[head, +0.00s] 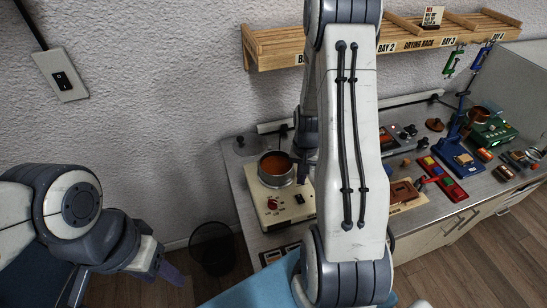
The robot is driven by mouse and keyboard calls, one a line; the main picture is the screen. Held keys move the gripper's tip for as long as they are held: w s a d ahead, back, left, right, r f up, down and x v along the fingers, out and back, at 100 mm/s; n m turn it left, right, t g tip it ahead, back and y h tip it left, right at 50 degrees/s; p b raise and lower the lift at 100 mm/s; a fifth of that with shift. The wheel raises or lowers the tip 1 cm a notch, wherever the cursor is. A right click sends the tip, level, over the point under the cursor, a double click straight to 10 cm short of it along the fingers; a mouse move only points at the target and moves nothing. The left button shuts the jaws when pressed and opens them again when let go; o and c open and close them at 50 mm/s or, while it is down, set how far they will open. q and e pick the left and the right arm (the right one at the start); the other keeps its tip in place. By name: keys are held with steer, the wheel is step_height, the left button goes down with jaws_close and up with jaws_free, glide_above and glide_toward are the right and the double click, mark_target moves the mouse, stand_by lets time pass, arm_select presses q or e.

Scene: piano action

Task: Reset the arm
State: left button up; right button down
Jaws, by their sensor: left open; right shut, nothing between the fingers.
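My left arm comes in from the left edge, and my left gripper (168,268) hangs low over the floor. It is open and nothing is seen in it. My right arm rises large through the middle of the view, and part of it reaches down behind its own upper link. My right gripper (303,174) is partly hidden by that link. It is shut and empty, close to the right side of a metal pot (275,169) with orange-brown contents. I cannot tell whether it touches the pot.
The pot stands on a cream heater box (279,205) at the left end of the metal workbench (242,187). A wooden drying rack (400,43) hangs above. Several tools and parts crowd the bench's right side. A dark bin (212,248) stands on the floor. A switch (62,79) is on the wall.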

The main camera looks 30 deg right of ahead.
steer(key=a+r+n+b, duration=0.2)
steer(key=a+r+n, duration=0.1)
steer(key=a, duration=0.6)
steer(key=a+r+n+b, duration=0.3)
steer(key=a+r+n, duration=0.1)
steer(key=a, duration=0.5)
steer(key=s+a+r+n+b, duration=0.2)
steer(key=s+a+n, duration=0.2)
steer(key=s+a, duration=0.2)
steer(key=s+a+r+n+y+b, duration=0.1)
steer(key=s+a+n, duration=0.4)
steer(key=s, duration=0.5)
steer(key=shift+s+a+r+b, duration=0.15)
steer(key=shift+a+r+b, duration=0.2)
steer(key=shift+a+b, duration=0.5)
steer(key=shift+a, duration=0.15)
